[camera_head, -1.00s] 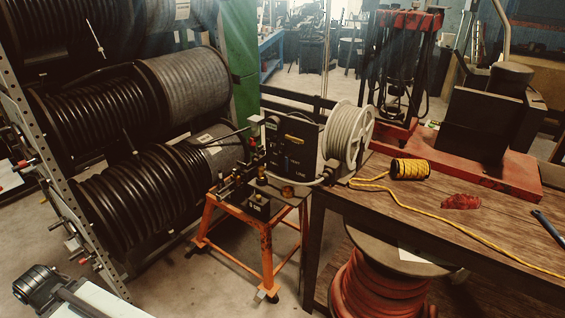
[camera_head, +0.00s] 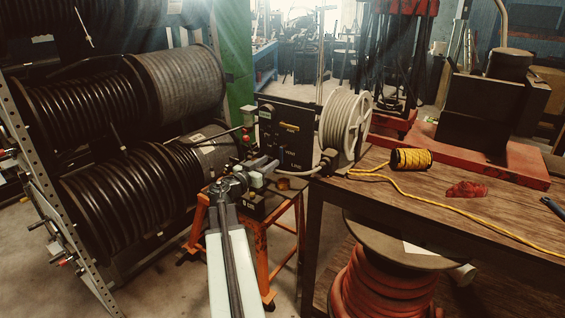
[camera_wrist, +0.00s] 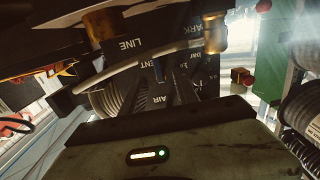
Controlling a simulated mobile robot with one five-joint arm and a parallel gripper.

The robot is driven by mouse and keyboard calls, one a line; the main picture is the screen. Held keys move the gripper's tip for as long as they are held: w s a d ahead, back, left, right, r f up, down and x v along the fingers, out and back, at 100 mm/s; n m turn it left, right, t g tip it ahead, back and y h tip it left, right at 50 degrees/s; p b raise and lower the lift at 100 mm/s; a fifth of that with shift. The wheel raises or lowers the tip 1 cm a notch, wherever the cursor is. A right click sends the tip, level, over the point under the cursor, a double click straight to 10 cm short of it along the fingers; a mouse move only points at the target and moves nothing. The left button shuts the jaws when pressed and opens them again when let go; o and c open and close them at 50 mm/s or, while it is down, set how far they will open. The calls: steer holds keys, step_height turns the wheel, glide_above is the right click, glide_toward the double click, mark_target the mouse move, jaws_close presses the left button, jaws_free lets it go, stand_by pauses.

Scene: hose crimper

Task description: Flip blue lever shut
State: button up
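The dark control panel (camera_head: 287,122) stands on the orange-legged stand, with several printed labels on its face. The small blue lever (camera_head: 282,154) is on its lower face, near the vent label. In the wrist view the labels are upside down and the blue lever (camera_wrist: 158,71) shows near the middle. My gripper (camera_head: 271,164) reaches toward the panel's lower left, a little short of the lever in the picture. Its two fingers look apart, with nothing seen between them but panel. In the wrist view my gripper's body fills the bottom. Whether a fingertip touches the lever cannot be told.
A white hose reel (camera_head: 346,130) is right of the panel. A wooden bench (camera_head: 420,195) with a yellow rope spool (camera_head: 411,159) and a red rag (camera_head: 466,190) stands at the right. Large black hose drums (camera_head: 125,200) fill the left. A brass fitting (camera_wrist: 213,32) is close in the wrist view.

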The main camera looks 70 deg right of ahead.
mark_target(281, 154)
steer(key=x, duration=0.8)
steer(key=shift+s+d+r, duration=0.1)
steer(key=shift+s+r, duration=0.1)
steer(key=shift+r, duration=0.05)
jaws_close()
steer(key=shift+s, duration=0.1)
